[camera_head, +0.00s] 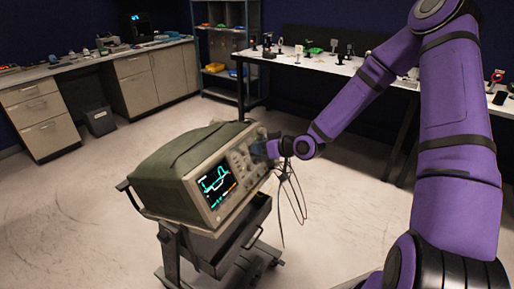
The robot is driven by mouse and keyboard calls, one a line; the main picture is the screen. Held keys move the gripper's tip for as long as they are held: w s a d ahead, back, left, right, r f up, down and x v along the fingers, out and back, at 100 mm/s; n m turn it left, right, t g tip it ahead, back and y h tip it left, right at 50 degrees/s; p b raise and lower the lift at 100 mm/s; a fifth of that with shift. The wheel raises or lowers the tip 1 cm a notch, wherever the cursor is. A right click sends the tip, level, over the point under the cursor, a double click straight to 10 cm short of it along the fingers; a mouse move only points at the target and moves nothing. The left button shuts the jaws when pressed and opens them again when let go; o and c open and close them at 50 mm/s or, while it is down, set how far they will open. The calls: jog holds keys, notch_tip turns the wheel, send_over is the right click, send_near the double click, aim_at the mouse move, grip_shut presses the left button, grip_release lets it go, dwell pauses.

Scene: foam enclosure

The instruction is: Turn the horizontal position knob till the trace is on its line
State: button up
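An oscilloscope (192,197) with a beige front panel and a green cover (185,155) sits on a dark cart. Its lit screen (216,184) shows a stepped cyan trace and small orange marks. The trace and any reference line are too small to compare. Several knobs and buttons (243,165) are on the panel to the right of the screen. My gripper (265,149) is at the upper right end of the panel, close to or touching it. The horizontal position knob cannot be made out and may be hidden behind my gripper. The finger gap cannot be seen.
Dark cables (290,190) hang below my wrist, beside the panel. The wheeled cart (205,248) stands on an open pale floor (80,215). A long bench (325,63) with small items is behind my arm. Cabinets (155,78) line the back left.

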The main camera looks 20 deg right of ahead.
jog(key=shift+x, duration=0.8)
jog(key=shift+c, duration=0.2)
grip_shut()
jog(key=shift+n, duration=0.3)
jog(key=n, duration=1.1)
jog(key=shift+y, duration=0.3)
jog(key=shift+n, duration=0.4)
